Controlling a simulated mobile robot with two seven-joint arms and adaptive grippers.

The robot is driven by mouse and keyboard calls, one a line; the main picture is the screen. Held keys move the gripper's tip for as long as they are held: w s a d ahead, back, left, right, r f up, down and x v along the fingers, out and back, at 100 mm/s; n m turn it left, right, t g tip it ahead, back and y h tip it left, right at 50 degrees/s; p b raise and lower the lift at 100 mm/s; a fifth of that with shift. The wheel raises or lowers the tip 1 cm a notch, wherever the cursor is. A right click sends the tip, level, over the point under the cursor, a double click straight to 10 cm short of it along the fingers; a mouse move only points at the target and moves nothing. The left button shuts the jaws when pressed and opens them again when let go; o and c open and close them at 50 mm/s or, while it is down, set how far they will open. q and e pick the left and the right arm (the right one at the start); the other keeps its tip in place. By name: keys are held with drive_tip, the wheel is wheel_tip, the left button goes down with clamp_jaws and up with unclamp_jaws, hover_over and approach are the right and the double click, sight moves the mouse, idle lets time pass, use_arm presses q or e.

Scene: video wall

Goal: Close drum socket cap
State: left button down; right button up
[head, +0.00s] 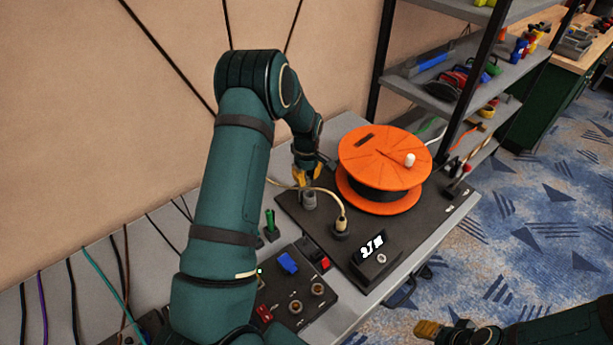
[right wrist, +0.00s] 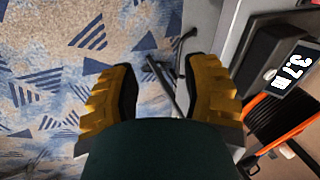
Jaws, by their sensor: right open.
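The orange cable drum (head: 385,160) stands on a dark base plate (head: 290,203) on the grey bench. A grey cylindrical socket (head: 309,199) rises from the plate left of the drum; I cannot make out its cap clearly. My right gripper (head: 430,329) is off the bench's right side over the carpet, open and empty in the right wrist view (right wrist: 160,85).
A display box (head: 373,256) sits at the plate's front; it also shows in the right wrist view (right wrist: 290,70). A panel (head: 293,298) with a blue connector and round sockets lies before the plate. Shelves (head: 445,95) stand behind. Blue carpet (head: 520,240) is clear at right.

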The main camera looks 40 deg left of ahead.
use_arm(q)
drive_tip(key=shift+d+f+y+b, duration=0.15)
drive_tip(key=shift+d+y+b, duration=0.3)
drive_tip(key=shift+y, duration=0.35)
drive_tip(key=shift+s+d+f+t+y+b, duration=0.25)
drive_tip(key=shift+d+t+y+b, duration=0.25)
drive_tip(key=shift+y+b, duration=0.25)
drive_tip(key=y+b, duration=0.1)
drive_tip(key=d+f+y+b, duration=0.1)
drive_tip(key=y+b, duration=0.1)
drive_tip(key=shift+s+d+t, duration=0.2)
drive_tip(key=shift+t, duration=0.2)
drive_tip(key=shift+f+y+b, duration=0.1)
drive_tip(key=shift+y+b, duration=0.25)
drive_tip(key=shift+b, duration=0.05)
use_arm(e)
wheel_tip(320, 180, down, 6)
drive_tip(key=s, duration=0.1)
drive_tip(key=shift+s+a+g, duration=0.2)
drive_tip(key=shift+s+g, duration=0.1)
drive_tip(key=shift+s, duration=0.1)
use_arm(q)
drive_tip(key=shift+d, duration=0.1)
use_arm(e)
drive_tip(key=shift+f, duration=0.1)
use_arm(q)
drive_tip(key=shift+s, duration=0.1)
